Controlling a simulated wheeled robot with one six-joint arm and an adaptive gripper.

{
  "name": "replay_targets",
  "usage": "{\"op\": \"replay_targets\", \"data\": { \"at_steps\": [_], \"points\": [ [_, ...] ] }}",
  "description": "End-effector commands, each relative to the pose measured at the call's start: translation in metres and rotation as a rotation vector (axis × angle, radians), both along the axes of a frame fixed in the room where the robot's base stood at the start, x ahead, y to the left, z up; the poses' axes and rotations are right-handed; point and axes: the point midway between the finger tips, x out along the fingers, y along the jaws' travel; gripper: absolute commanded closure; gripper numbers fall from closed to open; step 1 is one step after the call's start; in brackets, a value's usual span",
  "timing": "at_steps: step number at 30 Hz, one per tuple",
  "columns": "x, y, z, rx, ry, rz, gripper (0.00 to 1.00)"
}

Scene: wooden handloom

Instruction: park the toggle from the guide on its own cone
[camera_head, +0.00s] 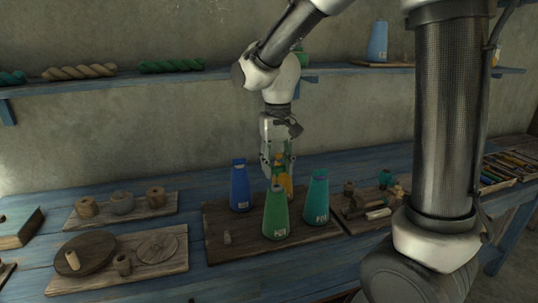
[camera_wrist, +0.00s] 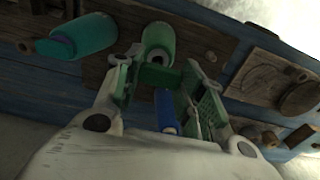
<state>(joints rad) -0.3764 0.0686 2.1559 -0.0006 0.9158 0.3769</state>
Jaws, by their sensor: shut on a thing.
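My gripper (camera_head: 278,168) points down at the back of the dark cone board (camera_head: 222,247), just above a yellow cone (camera_head: 287,184). In the wrist view my gripper (camera_wrist: 160,80) is shut on a small green piece (camera_wrist: 158,77), which looks like the toggle and spans the pads. A green cone (camera_head: 276,215) stands in front and partly hides the yellow one. A blue cone (camera_head: 240,188) stands at left and a teal cone (camera_head: 316,198) at right. Whether the piece touches the yellow cone, I cannot tell. I cannot make out the guide.
A small wooden peg (camera_head: 227,237) stands at the board's front left. A tray of spools (camera_head: 122,203) and a board with discs (camera_head: 120,262) lie to the left. Wooden pieces (camera_head: 368,206) lie to the right. A blue shelf (camera_head: 130,82) runs along the wall.

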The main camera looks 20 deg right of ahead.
Motion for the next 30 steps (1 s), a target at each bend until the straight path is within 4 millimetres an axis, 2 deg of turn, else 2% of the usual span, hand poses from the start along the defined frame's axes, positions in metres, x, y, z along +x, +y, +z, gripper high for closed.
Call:
{"op": "replay_targets", "data": {
  "at_steps": [5,18,30],
  "points": [
    [0.0,0.0,-0.004,0.0,0.001,0.0,0.7],
    [0.0,0.0,-0.041,-0.001,0.002,0.0,0.7],
    [0.0,0.0,-0.046,0.0,0.0,0.0,0.7]
  ]
}}
